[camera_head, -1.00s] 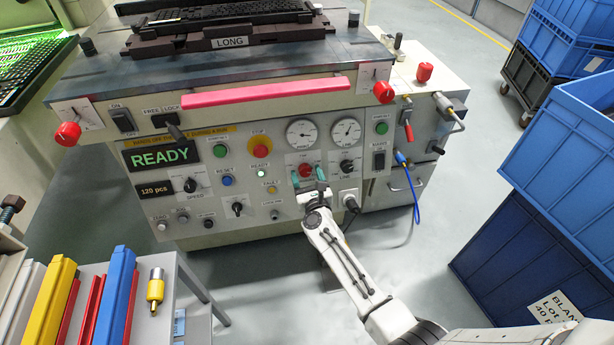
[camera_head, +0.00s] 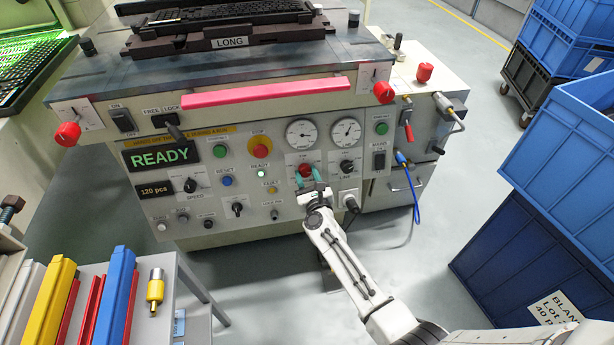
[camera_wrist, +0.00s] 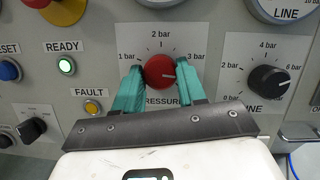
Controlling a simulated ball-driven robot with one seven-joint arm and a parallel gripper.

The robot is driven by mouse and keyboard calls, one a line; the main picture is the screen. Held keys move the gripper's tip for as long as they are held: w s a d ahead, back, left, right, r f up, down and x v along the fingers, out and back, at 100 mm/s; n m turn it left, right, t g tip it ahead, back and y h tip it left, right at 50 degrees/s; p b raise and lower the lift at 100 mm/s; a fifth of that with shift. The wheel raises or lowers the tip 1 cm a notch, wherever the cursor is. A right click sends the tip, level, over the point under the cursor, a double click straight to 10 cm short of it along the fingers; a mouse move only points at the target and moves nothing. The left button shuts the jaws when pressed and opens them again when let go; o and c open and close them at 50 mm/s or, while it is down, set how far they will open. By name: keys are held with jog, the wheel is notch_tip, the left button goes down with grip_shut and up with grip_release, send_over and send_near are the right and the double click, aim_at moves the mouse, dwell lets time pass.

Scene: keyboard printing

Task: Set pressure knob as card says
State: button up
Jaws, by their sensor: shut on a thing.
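The red pressure knob (camera_wrist: 160,70) sits on a light label marked 1 bar, 2 bar and 3 bar in the wrist view. It also shows in the head view (camera_head: 305,169). The gripper's black bar hides part of the word PRESSURE. In the head view my gripper (camera_head: 309,185) reaches the panel from below. I cannot make out a setting card.
A black LINE knob (camera_wrist: 269,81) is close on the right, with gauges (camera_head: 302,134) above. A red-and-yellow STOP button (camera_head: 260,146), a lit READY lamp (camera_wrist: 67,66) and a FAULT lamp (camera_wrist: 92,107) are on the left. Blue crates (camera_head: 560,150) stand at the far right.

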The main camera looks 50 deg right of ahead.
jog(key=n+y, duration=0.1)
jog(key=n, duration=0.2)
jog(key=n+y, duration=0.1)
jog(key=n, duration=0.2)
jog(key=shift+s+d+r, duration=0.1)
jog(key=shift+d, duration=0.05)
jog(key=n+y, duration=0.1)
jog(key=n, duration=0.1)
jog(key=n+p, duration=0.1)
jog(key=n, duration=0.2)
jog(key=shift+r+y, duration=0.15)
jog(key=shift+y, duration=0.25)
jog(key=n+p, duration=0.1)
jog(key=n, duration=0.2)
jog(key=n+g+y+p, duration=0.1)
jog(key=n+p, duration=0.1)
jog(key=n, duration=0.1)
jog(key=shift+r+y, duration=0.15)
jog(key=shift+y, duration=0.15)
jog(key=n+p, duration=0.2)
jog(key=shift+n+g, duration=0.4)
jog(key=shift+n+p, duration=0.65)
jog(key=shift+n, duration=0.05)
jog(key=o, duration=1.1)
jog(key=shift+c, duration=0.2)
